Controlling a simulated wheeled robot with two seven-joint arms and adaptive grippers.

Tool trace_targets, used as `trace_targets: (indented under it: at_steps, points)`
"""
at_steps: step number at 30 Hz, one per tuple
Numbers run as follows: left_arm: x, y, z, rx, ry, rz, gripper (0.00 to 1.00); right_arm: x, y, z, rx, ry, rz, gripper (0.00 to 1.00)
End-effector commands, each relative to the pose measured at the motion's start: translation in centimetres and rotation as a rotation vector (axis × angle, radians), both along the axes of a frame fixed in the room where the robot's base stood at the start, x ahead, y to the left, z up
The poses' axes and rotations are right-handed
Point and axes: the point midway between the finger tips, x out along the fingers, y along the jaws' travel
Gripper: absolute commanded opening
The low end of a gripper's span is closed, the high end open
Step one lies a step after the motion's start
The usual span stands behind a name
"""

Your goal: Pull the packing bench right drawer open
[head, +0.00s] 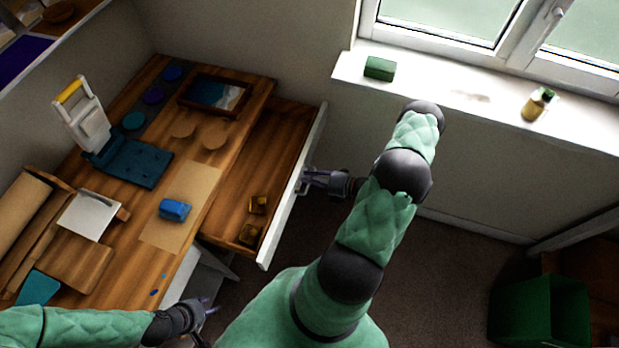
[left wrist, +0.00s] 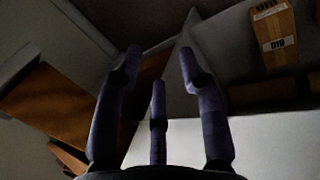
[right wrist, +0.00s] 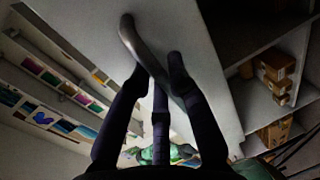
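The packing bench (head: 130,200) has its right drawer (head: 270,140) pulled well out, with its wooden inside exposed and its white front (head: 287,205) standing clear of the bench edge. My right gripper (head: 308,181) is at the handle on the outer face of that front. In the right wrist view, the curved grey handle (right wrist: 140,42) passes between my right gripper's fingers (right wrist: 155,70), which are closed around it. My left gripper (head: 210,307) is low by the bench's near edge, away from the drawer. In the left wrist view its fingers (left wrist: 160,70) are spread and empty.
Two small amber blocks (head: 258,204) lie in the drawer. A blue block (head: 174,209), a framed picture (head: 214,95) and a teal device base (head: 135,163) are on the bench. A green bin (head: 540,312) stands at lower right. Floor is clear right of the drawer.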

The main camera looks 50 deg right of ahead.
Motion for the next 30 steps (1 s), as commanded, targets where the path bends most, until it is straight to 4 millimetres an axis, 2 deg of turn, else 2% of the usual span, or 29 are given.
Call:
trace_targets:
  at_steps: [1,2,3,12,16,20,30]
  points:
    - [0.0,0.0,0.0,0.0,0.0,0.0,0.4,0.0,0.1,-0.1,0.001,0.003,0.001,0.32]
    - [0.0,0.0,0.0,0.0,0.0,0.0,0.4,0.0,0.1,-0.1,0.001,0.004,0.001,0.41]
    - [0.0,0.0,0.0,0.0,0.0,0.0,0.4,0.0,0.1,-0.1,0.0,0.002,0.001,0.43]
    - [0.0,0.0,0.0,0.0,0.0,0.0,0.4,-0.1,0.0,0.0,0.0,0.001,0.0,0.43]
    - [0.0,0.0,0.0,0.0,0.0,0.0,0.4,-0.8,-0.4,0.1,-0.001,0.002,-0.002,0.43]
    - [0.0,0.0,0.0,0.0,0.0,0.0,0.4,-2.6,-1.1,0.5,-0.002,0.002,-0.004,0.43]
    - [0.0,0.0,0.0,0.0,0.0,0.0,0.4,-8.5,-3.5,1.8,-0.001,0.003,-0.003,0.43]
